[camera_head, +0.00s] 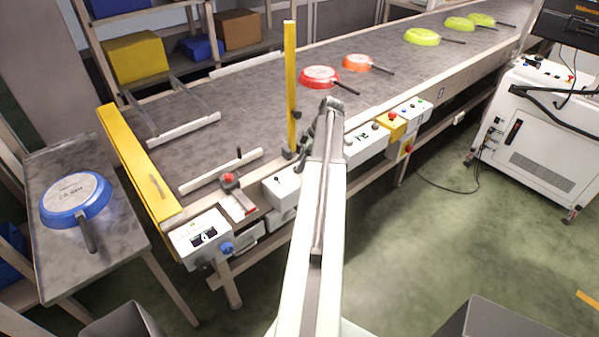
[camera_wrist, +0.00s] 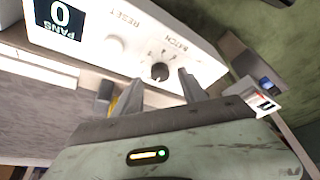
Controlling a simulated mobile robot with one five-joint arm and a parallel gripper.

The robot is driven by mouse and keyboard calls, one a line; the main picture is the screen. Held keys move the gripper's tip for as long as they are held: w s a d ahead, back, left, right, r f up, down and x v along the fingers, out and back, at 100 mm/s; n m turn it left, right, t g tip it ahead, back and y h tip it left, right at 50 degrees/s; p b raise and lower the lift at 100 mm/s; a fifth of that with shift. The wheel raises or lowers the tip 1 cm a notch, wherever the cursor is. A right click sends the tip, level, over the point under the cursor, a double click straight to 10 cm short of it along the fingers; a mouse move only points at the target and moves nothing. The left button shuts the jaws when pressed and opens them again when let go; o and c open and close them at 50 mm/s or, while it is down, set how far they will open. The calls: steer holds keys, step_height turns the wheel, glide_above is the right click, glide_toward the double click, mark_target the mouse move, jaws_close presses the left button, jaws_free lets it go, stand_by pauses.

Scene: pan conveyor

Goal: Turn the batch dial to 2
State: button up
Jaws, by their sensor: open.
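The batch dial (camera_wrist: 159,72) is a small black knob on a white panel (camera_wrist: 190,45), under the upside-down word BATCH. Small marks fan out around it, but I cannot read its setting. My gripper (camera_wrist: 160,92) is open, with its fingers apart and the dial in line with the gap between them. The knob shows clear beyond the fingertips, with nothing between the jaws. In the head view, my gripper (camera_head: 328,108) is at the conveyor's front edge, and I cannot make out the dial there.
A dark display (camera_wrist: 58,18) reads 0 PANS, beside a pale RESET button (camera_wrist: 117,45). A yellow post (camera_head: 290,85) stands close left of my arm. Several pans, including a red pan (camera_head: 319,77), lie on the conveyor (camera_head: 240,110). A blue pan (camera_head: 75,198) lies on the side table.

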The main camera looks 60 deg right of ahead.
steer(key=shift+b+x, duration=0.55)
steer(key=shift+x, duration=0.65)
steer(key=shift+s+r, duration=0.1)
